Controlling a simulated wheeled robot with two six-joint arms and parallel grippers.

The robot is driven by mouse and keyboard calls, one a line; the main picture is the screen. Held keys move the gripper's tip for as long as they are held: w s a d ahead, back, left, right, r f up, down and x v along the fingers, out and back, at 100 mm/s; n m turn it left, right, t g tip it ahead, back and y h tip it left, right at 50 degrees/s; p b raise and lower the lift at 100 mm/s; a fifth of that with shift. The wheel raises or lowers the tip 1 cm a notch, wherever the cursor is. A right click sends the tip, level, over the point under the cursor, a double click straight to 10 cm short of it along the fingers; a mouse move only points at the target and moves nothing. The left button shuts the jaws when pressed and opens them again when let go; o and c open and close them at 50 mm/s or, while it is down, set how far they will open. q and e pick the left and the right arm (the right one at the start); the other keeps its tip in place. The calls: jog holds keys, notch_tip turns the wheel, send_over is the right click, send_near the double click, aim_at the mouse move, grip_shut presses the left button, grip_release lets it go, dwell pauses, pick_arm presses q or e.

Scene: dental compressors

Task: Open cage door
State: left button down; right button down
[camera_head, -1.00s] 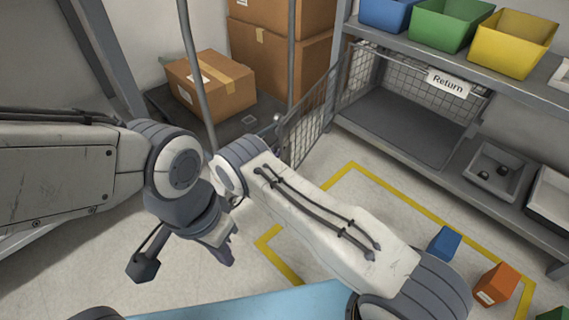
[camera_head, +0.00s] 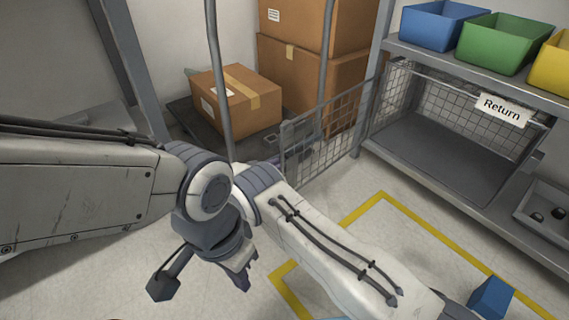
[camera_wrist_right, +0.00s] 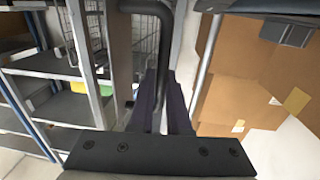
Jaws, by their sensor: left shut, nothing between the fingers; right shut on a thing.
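The mesh cage door (camera_head: 332,128) stands swung out to the left from the shelf post, and the compartment opening beside it is uncovered. My right gripper (camera_head: 292,148) is partly hidden behind the mesh and my arm in the head view. In the right wrist view its two dark fingers (camera_wrist_right: 164,112) are shut around a dark bent bar (camera_wrist_right: 161,62), which looks like the door's handle. My left gripper (camera_head: 240,274) is shut and empty, hanging low above the floor, apart from the door.
The Return compartment (camera_head: 435,145) is bare, under a "Return" label (camera_head: 502,108). Coloured bins (camera_head: 505,42) line the shelf above. A cardboard box (camera_head: 238,103) on a dark platform and stacked boxes (camera_head: 312,78) stand behind the door. A blue block (camera_head: 490,297) lies on the floor.

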jog(key=c, duration=1.2)
grip_release()
jog(key=shift+o, duration=0.2)
jog(key=shift+w, duration=0.1)
jog(key=p+v, duration=0.2)
jog(key=v, duration=0.8)
jog(key=shift+a, duration=0.25)
